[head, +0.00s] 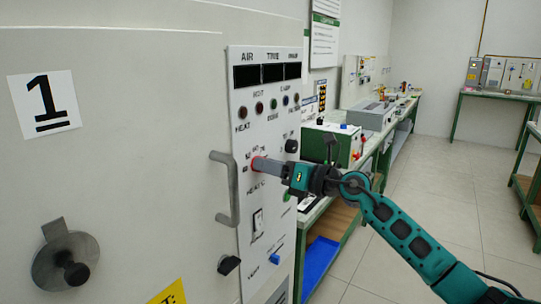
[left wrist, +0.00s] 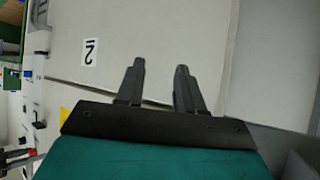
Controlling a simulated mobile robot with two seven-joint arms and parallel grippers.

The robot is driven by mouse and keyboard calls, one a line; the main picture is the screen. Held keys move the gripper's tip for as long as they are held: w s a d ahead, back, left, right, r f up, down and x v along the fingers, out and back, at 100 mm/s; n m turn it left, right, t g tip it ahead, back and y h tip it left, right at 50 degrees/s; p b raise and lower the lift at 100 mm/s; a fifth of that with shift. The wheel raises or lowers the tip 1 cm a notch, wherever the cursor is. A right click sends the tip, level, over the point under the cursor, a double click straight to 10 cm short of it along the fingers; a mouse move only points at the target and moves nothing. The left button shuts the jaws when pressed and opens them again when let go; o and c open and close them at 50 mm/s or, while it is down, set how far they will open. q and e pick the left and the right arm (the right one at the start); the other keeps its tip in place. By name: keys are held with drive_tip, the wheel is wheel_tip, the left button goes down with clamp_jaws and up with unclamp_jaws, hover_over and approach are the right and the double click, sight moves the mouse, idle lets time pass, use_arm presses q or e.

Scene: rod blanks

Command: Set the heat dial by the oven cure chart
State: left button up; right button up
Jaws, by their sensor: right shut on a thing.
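The oven control panel (head: 257,120) stands upright in the middle of the head view, with dark displays, lamps and several knobs. My right gripper (head: 262,164) reaches in from the right and is shut on the red-rimmed heat dial (head: 255,164), which it mostly hides. The dial's setting cannot be read. A posted sheet with text (head: 325,35) hangs on the wall behind; whether it is the cure chart cannot be told. My left gripper (left wrist: 159,68) shows in the left wrist view, open and empty, its fingers apart in front of a pale panel.
A door handle (head: 226,190) sticks out left of the panel. The oven door bears a label "1" (head: 44,104) and a round latch (head: 66,262). Benches (head: 340,190) with equipment line the wall behind. The floor (head: 415,185) at right is clear.

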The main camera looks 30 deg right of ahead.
drive_tip(key=shift+m+p, duration=0.55)
drive_tip(key=shift+m, duration=0.15)
drive_tip(key=o, duration=1)
drive_tip(key=shift+b+v, duration=1.35)
drive_tip(key=shift+v, duration=5.1)
drive_tip(key=shift+f, duration=0.1)
